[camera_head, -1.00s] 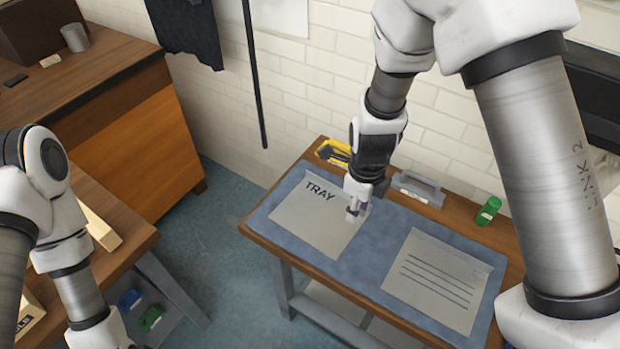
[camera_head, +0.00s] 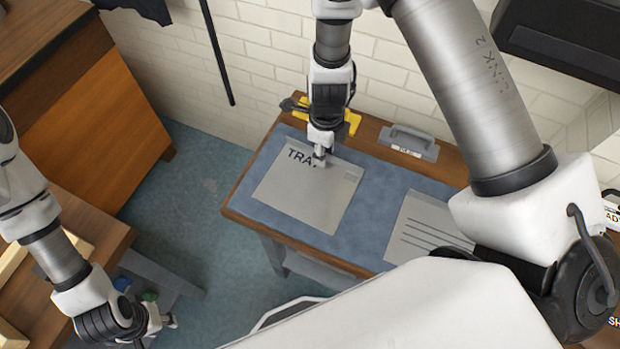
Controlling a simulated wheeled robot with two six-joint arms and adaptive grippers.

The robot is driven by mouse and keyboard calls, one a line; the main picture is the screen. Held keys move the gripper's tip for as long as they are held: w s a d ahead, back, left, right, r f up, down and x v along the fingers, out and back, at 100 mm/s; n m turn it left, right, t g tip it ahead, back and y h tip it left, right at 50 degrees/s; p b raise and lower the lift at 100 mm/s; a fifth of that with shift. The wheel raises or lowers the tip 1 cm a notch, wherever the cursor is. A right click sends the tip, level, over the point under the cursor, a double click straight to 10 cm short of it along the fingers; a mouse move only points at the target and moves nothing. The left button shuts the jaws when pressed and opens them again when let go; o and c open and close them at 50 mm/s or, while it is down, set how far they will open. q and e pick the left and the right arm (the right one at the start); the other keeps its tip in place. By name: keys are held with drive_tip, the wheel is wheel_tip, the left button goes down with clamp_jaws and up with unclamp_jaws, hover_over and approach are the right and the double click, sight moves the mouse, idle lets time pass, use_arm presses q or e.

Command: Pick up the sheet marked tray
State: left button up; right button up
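The sheet marked TRAY (camera_head: 312,198) is a grey sheet lying on the blue mat (camera_head: 374,215) on the wooden table. My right gripper (camera_head: 319,157) points down at the sheet's upper edge and covers the end of its lettering. Its fingertips are small and close together; I cannot tell whether they grip the sheet. My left gripper (camera_head: 168,322) is at the lower left, beside the other wooden bench and away from the sheet. Its finger opening is too small to judge.
A lined sheet (camera_head: 425,232) lies to the right on the mat, partly hidden by my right arm. A yellow and black tool (camera_head: 350,122) and a grey handled block (camera_head: 408,143) stand along the table's back. A wooden cabinet (camera_head: 95,120) is at the left.

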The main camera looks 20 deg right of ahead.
drive_tip(key=shift+s+r, duration=0.1)
drive_tip(key=shift+s, duration=0.05)
drive_tip(key=shift+c, duration=1.4)
clamp_jaws()
